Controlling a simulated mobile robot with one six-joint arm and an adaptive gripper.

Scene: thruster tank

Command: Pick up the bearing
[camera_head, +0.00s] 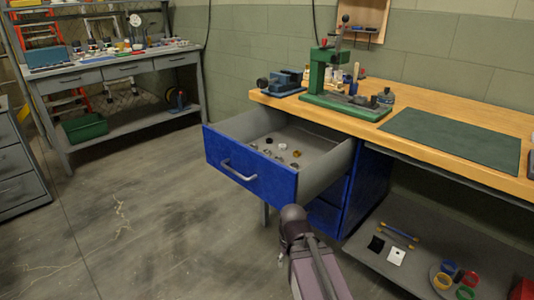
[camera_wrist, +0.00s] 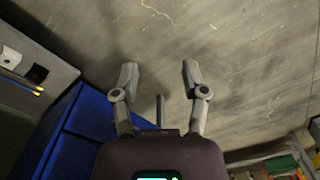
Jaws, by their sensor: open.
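A blue drawer (camera_head: 245,182) stands pulled open under the wooden bench. Several small round parts (camera_head: 296,154) lie on its grey floor, some dark, some brassy or pale. They are too small to tell which, if any, is the bearing. My gripper (camera_wrist: 158,76) shows in the wrist view with its two fingers apart and nothing between them. It faces bare concrete floor, with blue cabinet panels at the lower left of that view. In the head view my arm is in front of the drawer, at the bottom; the fingers cannot be made out there.
The wooden bench top (camera_head: 440,147) holds a green press (camera_head: 325,85), a blue vise (camera_head: 281,83) and a dark green mat (camera_head: 455,138). A low grey shelf (camera_head: 430,255) at right carries coloured rings and small plates. Open floor (camera_head: 130,220) lies left of the drawer.

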